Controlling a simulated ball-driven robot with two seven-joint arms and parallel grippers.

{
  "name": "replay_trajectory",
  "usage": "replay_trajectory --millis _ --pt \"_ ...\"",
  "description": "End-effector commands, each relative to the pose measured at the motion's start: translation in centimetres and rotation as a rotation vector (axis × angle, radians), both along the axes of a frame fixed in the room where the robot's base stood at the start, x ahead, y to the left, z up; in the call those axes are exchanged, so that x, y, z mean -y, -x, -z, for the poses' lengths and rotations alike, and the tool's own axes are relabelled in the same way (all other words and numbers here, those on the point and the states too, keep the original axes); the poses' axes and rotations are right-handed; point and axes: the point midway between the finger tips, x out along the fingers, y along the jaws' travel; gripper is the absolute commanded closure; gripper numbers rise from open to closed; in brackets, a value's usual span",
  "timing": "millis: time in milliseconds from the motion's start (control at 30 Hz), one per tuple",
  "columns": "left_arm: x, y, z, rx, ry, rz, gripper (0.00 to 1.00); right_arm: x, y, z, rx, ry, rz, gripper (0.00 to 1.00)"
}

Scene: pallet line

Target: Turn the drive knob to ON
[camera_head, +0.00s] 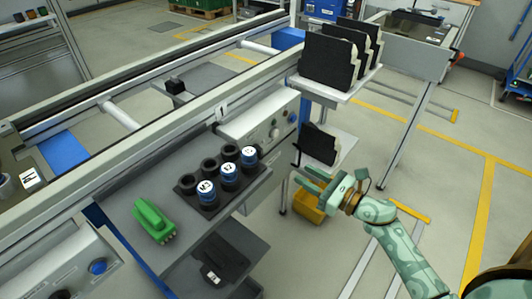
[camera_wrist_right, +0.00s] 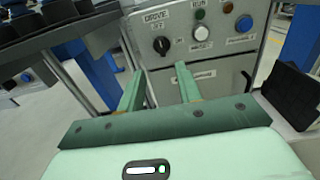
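The drive knob (camera_wrist_right: 162,45) is a round black knob on a grey control panel (camera_wrist_right: 188,65), under the lettering DRIVE and beside the word OFF. Its pointer is too small to read with certainty. My right gripper (camera_wrist_right: 160,70) is open and empty, with the knob seen just beyond and between its fingertips, apart from it. In the head view the right gripper (camera_head: 308,179) is in front of and below the panel, to the right of the canister table. The knob cannot be made out clearly in the head view. My left gripper is not in view.
A white button (camera_wrist_right: 201,33) and a blue button (camera_wrist_right: 244,24) sit right of the knob.

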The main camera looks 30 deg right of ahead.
Motion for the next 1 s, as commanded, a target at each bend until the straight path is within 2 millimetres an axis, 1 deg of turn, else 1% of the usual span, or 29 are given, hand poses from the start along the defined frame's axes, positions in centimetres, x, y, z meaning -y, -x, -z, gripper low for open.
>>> replay_trajectory --millis 300,400,500,600,700,1000 --pt "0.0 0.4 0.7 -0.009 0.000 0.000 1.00 -3.1 -7.4 0.1 0.000 -0.004 0.001 0.65" --pt "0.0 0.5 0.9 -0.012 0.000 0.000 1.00 -4.0 -9.5 0.1 0.000 -0.006 0.001 0.65" --pt "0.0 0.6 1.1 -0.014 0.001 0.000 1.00 -4.7 -11.2 0.1 -0.001 -0.005 0.001 0.65" --pt "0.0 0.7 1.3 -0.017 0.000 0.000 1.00 -5.2 -12.4 0.2 -0.001 -0.006 0.002 0.65" --pt "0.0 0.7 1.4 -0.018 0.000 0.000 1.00 -5.4 -13.1 0.1 -0.003 -0.004 0.001 0.65" --pt "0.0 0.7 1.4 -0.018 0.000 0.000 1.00 -5.6 -13.4 0.0 -0.002 -0.005 0.001 0.65"
